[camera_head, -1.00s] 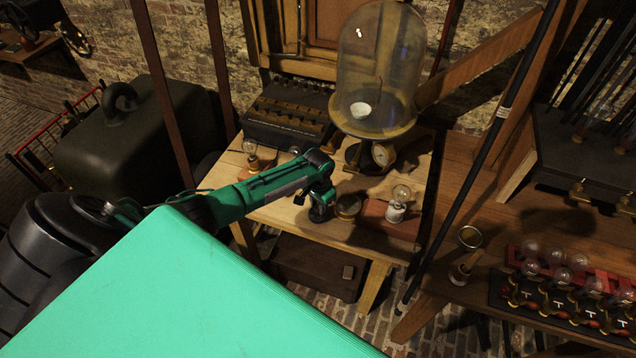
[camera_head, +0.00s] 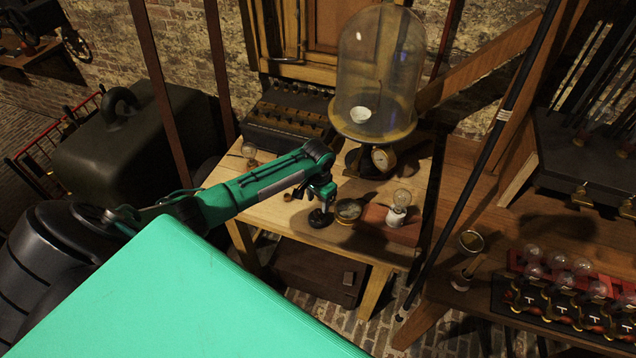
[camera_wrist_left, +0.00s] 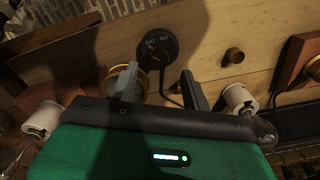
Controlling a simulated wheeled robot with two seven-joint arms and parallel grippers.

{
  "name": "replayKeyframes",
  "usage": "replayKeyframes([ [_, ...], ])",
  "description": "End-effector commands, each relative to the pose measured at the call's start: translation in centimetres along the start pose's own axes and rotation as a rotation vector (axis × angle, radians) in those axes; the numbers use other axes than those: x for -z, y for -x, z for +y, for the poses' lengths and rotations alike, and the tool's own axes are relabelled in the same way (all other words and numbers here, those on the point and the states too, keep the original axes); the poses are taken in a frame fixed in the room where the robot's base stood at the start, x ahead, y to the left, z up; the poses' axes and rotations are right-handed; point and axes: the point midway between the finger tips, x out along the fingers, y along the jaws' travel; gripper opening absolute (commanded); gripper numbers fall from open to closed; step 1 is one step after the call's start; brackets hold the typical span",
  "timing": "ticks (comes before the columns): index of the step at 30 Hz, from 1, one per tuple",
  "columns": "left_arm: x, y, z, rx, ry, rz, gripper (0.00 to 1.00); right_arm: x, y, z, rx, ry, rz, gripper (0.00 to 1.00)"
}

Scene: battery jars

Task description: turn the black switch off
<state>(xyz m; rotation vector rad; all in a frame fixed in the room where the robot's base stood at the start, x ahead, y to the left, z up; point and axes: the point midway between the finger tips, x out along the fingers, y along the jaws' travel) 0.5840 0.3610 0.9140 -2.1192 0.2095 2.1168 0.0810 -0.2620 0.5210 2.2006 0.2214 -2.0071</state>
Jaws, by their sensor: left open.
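The black switch (camera_head: 320,218) is a small round black disc on the wooden table, near its front edge. In the left wrist view the switch (camera_wrist_left: 158,50) shows pale lettering on its face and a dark cord; its lever position is too small to read. My left gripper (camera_head: 318,193) is just above the switch, partly covering it in the head view. In the wrist view its two fingers (camera_wrist_left: 160,83) are spread and empty, with the switch beyond the gap between them. My right gripper is not in view.
A round brass-rimmed instrument (camera_head: 349,210) stands right beside the switch. A bulb on a white holder (camera_head: 398,213) is farther right. A glass bell jar (camera_head: 376,75) and a dark box with a row of fittings (camera_head: 288,120) stand behind. Bare tabletop (camera_head: 268,217) lies left.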

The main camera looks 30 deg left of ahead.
Motion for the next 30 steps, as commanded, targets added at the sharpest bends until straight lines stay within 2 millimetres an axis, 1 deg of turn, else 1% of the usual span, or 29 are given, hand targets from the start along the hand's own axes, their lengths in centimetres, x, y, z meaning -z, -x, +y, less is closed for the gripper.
replayKeyframes([
  [1, 0.1, 0.9, 0.0, 0.001, -0.003, 0.005, 0.48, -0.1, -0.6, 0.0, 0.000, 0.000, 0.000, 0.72],
  [6, 0.1, 4.6, 0.0, 0.001, -0.002, 0.005, 0.48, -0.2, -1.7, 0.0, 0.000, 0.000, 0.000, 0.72],
  [9, 0.0, 6.5, 0.0, 0.002, -0.002, 0.004, 0.48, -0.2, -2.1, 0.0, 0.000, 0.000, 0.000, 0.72],
  [13, 0.1, 8.2, 0.0, 0.000, -0.001, 0.003, 0.48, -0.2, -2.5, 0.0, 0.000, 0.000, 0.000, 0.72],
  [18, 0.0, 9.2, 0.0, 0.001, -0.001, 0.001, 0.48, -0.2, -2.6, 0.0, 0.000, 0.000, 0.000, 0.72],
  [30, 0.0, 9.2, 0.0, 0.000, 0.000, 0.000, 0.48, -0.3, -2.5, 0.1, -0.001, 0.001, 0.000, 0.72],
])
